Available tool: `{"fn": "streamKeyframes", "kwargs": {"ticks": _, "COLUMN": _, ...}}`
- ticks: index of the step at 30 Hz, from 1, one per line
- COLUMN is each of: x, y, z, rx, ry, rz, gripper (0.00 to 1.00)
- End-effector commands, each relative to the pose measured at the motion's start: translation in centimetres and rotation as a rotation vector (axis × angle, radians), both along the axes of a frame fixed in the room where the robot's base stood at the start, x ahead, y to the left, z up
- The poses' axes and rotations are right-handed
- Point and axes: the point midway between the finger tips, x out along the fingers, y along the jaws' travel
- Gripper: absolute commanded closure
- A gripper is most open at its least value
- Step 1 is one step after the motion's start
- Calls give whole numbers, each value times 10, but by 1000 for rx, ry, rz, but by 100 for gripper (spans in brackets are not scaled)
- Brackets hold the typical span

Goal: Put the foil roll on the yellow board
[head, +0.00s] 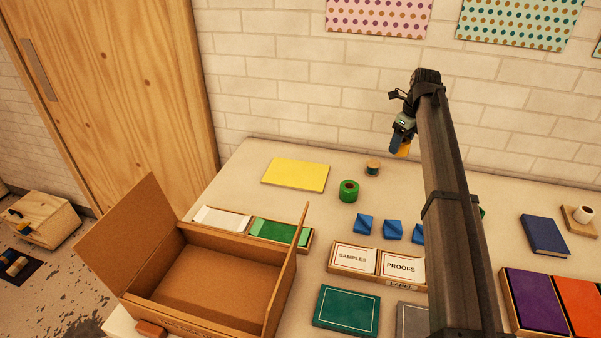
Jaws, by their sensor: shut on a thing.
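The yellow board (295,174) lies flat and bare at the back left of the table. My gripper (402,148) is up in front of the brick wall, right of the board and apart from it. It is shut on a small gold-orange thing (404,151), which looks like a foil roll; the fingers and arm partly hide it. A green roll (349,191) and a small copper-topped roll (373,168) stand on the table between the board and my arm. A white roll (583,213) sits on a wooden base at the far right.
An open cardboard box (215,285) stands at the front left, beside a tray with white and green cards (280,232). Blue folded pieces (364,224), a card tray (352,259) and a blue book (544,236) lie on the table. My arm hides part of the table.

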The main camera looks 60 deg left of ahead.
Motion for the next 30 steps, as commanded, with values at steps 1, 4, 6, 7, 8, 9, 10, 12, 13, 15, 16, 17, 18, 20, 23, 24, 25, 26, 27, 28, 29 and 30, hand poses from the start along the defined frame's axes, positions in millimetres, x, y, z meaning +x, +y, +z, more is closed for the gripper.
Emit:
{"fn": "streamKeyframes", "kwargs": {"ticks": 1, "x": -20, "y": 16, "z": 1, "rx": 0, "ry": -1, "rz": 27, "gripper": 73}}
{"fn": "streamKeyframes", "kwargs": {"ticks": 4, "x": -55, "y": 42, "z": 2, "rx": 1, "ry": -1, "rz": 73, "gripper": 73}}
{"fn": "streamKeyframes", "kwargs": {"ticks": 6, "x": -81, "y": 60, "z": 2, "rx": 2, "ry": -1, "rz": 105, "gripper": 73}}
{"fn": "streamKeyframes", "kwargs": {"ticks": 7, "x": -92, "y": 67, "z": 3, "rx": 2, "ry": -1, "rz": 119, "gripper": 73}}
{"fn": "streamKeyframes", "kwargs": {"ticks": 8, "x": -103, "y": 74, "z": 3, "rx": 2, "ry": -2, "rz": 133, "gripper": 73}}
{"fn": "streamKeyframes", "kwargs": {"ticks": 9, "x": -118, "y": 84, "z": 4, "rx": 2, "ry": -2, "rz": 151, "gripper": 73}}
{"fn": "streamKeyframes", "kwargs": {"ticks": 10, "x": -129, "y": 90, "z": 4, "rx": 2, "ry": -2, "rz": 165, "gripper": 73}}
{"fn": "streamKeyframes", "kwargs": {"ticks": 12, "x": -156, "y": 106, "z": 5, "rx": 3, "ry": -3, "rz": 197, "gripper": 73}}
{"fn": "streamKeyframes", "kwargs": {"ticks": 13, "x": -168, "y": 112, "z": 6, "rx": 4, "ry": -3, "rz": 212, "gripper": 73}}
{"fn": "streamKeyframes", "kwargs": {"ticks": 15, "x": -194, "y": 126, "z": 7, "rx": 4, "ry": -5, "rz": 243, "gripper": 73}}
{"fn": "streamKeyframes", "kwargs": {"ticks": 16, "x": -205, "y": 132, "z": 7, "rx": 4, "ry": -5, "rz": 254, "gripper": 73}}
{"fn": "streamKeyframes", "kwargs": {"ticks": 17, "x": -215, "y": 137, "z": 7, "rx": 4, "ry": -5, "rz": 266, "gripper": 73}}
{"fn": "streamKeyframes", "kwargs": {"ticks": 18, "x": -227, "y": 143, "z": 8, "rx": 4, "ry": -6, "rz": 278, "gripper": 73}}
{"fn": "streamKeyframes", "kwargs": {"ticks": 20, "x": -243, "y": 150, "z": 9, "rx": 4, "ry": -7, "rz": 294, "gripper": 73}}
{"fn": "streamKeyframes", "kwargs": {"ticks": 23, "x": -263, "y": 159, "z": 10, "rx": 4, "ry": -7, "rz": 309, "gripper": 73}}
{"fn": "streamKeyframes", "kwargs": {"ticks": 24, "x": -270, "y": 162, "z": 10, "rx": 4, "ry": -7, "rz": 313, "gripper": 73}}
{"fn": "streamKeyframes", "kwargs": {"ticks": 25, "x": -274, "y": 165, "z": 11, "rx": 4, "ry": -8, "rz": 314, "gripper": 73}}
{"fn": "streamKeyframes", "kwargs": {"ticks": 26, "x": -277, "y": 167, "z": 11, "rx": 4, "ry": -8, "rz": 314, "gripper": 73}}
{"fn": "streamKeyframes", "kwargs": {"ticks": 27, "x": -275, "y": 170, "z": 12, "rx": 4, "ry": -8, "rz": 292, "gripper": 73}}
{"fn": "streamKeyframes", "kwargs": {"ticks": 28, "x": -273, "y": 170, "z": 12, "rx": 2, "ry": -7, "rz": 276, "gripper": 73}}
{"fn": "streamKeyframes", "kwargs": {"ticks": 29, "x": -273, "y": 169, "z": 12, "rx": 1, "ry": -8, "rz": 264, "gripper": 73}}
{"fn": "streamKeyframes", "kwargs": {"ticks": 30, "x": -273, "y": 169, "z": 12, "rx": 1, "ry": -6, "rz": 248, "gripper": 73}}
